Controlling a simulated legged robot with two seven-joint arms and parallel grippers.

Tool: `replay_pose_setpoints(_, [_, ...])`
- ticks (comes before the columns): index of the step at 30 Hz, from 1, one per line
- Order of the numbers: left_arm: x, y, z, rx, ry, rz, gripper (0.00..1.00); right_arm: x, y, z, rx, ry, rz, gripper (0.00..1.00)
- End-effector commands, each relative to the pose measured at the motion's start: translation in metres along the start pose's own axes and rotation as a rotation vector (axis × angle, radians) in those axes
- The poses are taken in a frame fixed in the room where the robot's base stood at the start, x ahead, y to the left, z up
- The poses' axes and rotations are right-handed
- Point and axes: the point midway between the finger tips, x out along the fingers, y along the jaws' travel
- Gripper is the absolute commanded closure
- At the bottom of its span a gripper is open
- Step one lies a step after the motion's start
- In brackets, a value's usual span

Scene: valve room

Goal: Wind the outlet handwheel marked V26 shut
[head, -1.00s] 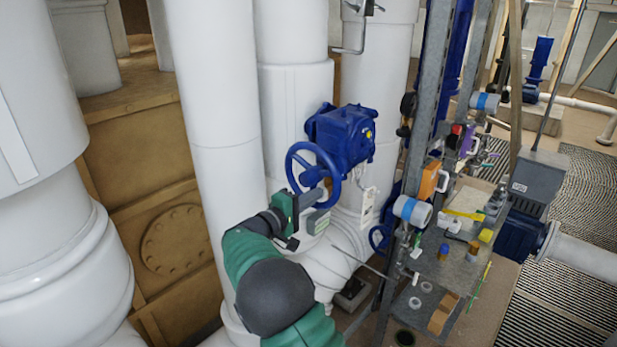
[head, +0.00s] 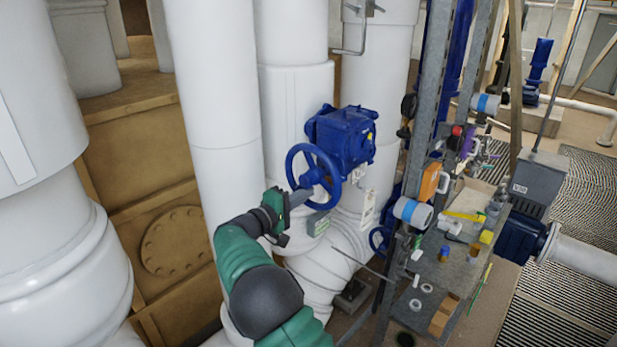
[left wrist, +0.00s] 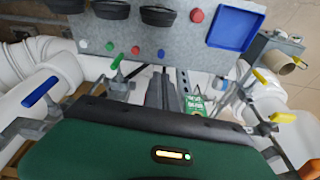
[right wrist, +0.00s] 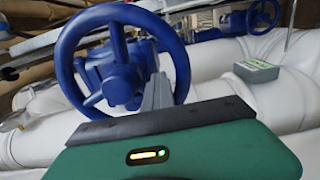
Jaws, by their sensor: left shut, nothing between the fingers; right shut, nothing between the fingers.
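The blue handwheel (head: 291,163) stands on the left side of a blue gearbox (head: 345,138) by white pipes. It fills the upper left of the right wrist view (right wrist: 66,55), with rim, spokes and hub clear. My right gripper (head: 299,195) is shut and empty at the wheel's lower left; its grey fingers (right wrist: 159,90) overlap the lower right rim in the right wrist view. I cannot tell whether they touch it. A small grey tag (head: 318,223) with a green face sits below the wheel; its writing is unreadable. My left gripper (left wrist: 160,88) is shut and empty before a grey panel.
A second blue handwheel (head: 379,238) is lower right. A cluttered bench (head: 455,265) and steel uprights (head: 432,100) stand to the right. The left wrist view shows black bins (left wrist: 110,9), a blue tray (left wrist: 235,28) and coloured valve levers, including a blue one (left wrist: 39,91).

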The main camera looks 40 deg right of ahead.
Motion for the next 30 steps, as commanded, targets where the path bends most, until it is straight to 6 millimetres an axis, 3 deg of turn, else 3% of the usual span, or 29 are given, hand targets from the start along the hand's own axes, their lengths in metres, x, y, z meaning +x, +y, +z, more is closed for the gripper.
replay_pose_setpoints(5, [-0.005,0.0,-0.001,0.0,0.0,0.0,1.0,-0.001,0.007,-0.014,0.001,0.006,0.003,1.0])
replay_pose_setpoints(30, [-0.016,0.0,-0.004,0.0,-0.001,0.0,1.0,0.0,0.022,-0.028,0.002,0.002,0.002,1.0])
